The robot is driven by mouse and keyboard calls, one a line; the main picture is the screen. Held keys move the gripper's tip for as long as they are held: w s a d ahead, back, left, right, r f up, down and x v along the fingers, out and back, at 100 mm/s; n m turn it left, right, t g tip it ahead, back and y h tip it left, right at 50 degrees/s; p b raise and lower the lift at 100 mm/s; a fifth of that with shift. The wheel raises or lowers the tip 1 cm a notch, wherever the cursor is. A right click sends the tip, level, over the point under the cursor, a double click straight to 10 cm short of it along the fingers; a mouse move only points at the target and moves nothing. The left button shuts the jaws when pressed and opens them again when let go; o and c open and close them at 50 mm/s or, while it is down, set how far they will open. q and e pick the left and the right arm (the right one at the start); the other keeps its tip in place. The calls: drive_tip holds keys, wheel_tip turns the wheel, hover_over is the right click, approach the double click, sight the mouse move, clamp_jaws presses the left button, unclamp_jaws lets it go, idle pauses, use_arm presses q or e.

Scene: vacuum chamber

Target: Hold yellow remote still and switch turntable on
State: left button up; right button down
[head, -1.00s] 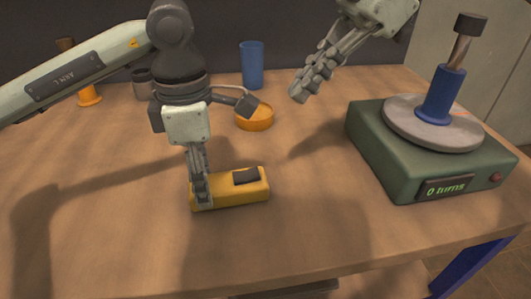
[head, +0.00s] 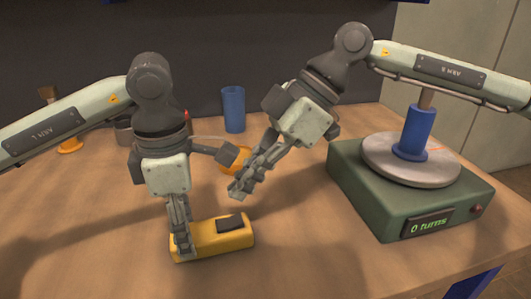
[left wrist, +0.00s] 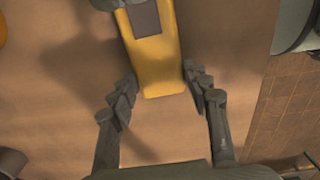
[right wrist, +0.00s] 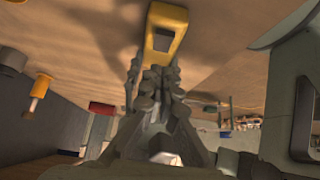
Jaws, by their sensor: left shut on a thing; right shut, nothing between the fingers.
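The yellow remote (head: 240,240) lies on the table, with a dark button pad (head: 230,223) on its top; it also shows in the left wrist view (left wrist: 158,62) and the right wrist view (right wrist: 168,22). My left gripper (head: 182,248) is shut on its left end. My right gripper (head: 238,192) is shut and empty, above and behind the remote, apart from it. The turntable is a green box (head: 355,196) with a round grey platter (head: 385,166) at the right. Its display (head: 428,225) reads "0 turns".
A blue spool (head: 415,130) stands on the platter. A blue cup (head: 233,110) stands at the back. An orange dish (head: 228,167) is partly hidden behind my right gripper. An orange-based brush-like thing (head: 70,144) stands at the back left. The front middle of the table is clear.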

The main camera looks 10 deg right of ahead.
sight(234, 220)
drive_tip(key=shift+d+f, duration=0.15)
drive_tip(key=shift+f, duration=0.9)
drive_tip(key=shift+d+f, duration=0.1)
drive_tip(key=shift+f, duration=0.9)
